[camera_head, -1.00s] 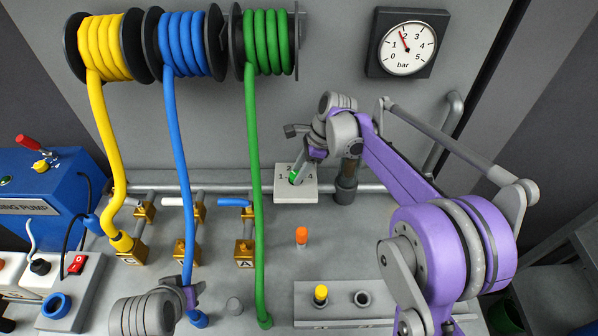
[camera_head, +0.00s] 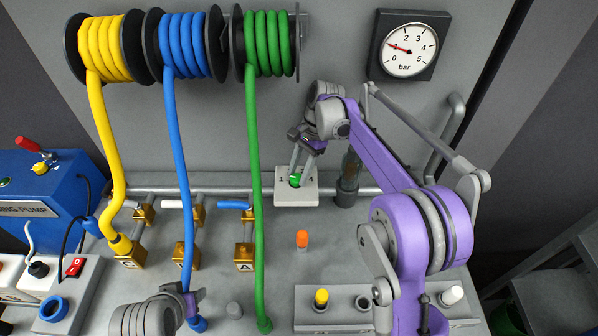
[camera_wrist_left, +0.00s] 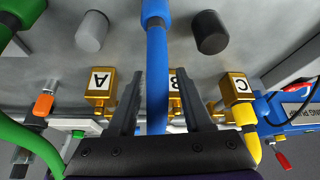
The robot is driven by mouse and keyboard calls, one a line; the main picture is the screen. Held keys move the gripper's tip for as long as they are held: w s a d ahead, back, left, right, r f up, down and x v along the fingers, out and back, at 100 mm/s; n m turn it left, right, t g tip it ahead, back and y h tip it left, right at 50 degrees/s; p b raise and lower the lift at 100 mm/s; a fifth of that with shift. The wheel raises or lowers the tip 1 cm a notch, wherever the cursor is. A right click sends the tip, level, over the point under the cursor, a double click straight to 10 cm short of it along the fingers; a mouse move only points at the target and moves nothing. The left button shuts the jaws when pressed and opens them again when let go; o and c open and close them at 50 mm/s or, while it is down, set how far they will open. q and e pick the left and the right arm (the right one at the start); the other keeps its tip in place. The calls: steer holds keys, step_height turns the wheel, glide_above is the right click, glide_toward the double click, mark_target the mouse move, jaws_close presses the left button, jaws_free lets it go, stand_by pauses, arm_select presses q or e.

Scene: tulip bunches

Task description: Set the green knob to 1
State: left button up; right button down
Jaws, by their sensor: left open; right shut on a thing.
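The green knob (camera_head: 295,180) sits on a pale square plate (camera_head: 310,196) with the digits 1 and 4 visible. My right gripper (camera_head: 297,176) is shut on the knob from above and hides part of it. Which digit the knob points to is hard to tell. The round gauge (camera_head: 404,59), marked in bar, has its needle at about 1. My left gripper (camera_head: 190,298) is low in the head view. In the left wrist view, its open jaws (camera_wrist_left: 158,78) stand on either side of the blue hose (camera_wrist_left: 157,45).
The green hose (camera_head: 258,230) hangs just left of the knob plate. An orange-topped peg (camera_head: 302,238) stands in front of it. A rack (camera_head: 342,292) with a yellow-topped peg is nearer. Brass blocks (camera_head: 245,255) stand left. A grey pipe (camera_head: 225,188) runs behind the plate.

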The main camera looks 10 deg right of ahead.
mark_target(299, 176)
stand_by(0.4)
steer(key=shift+c, duration=2.1)
jaws_free()
step_height(299, 176, up, 10)
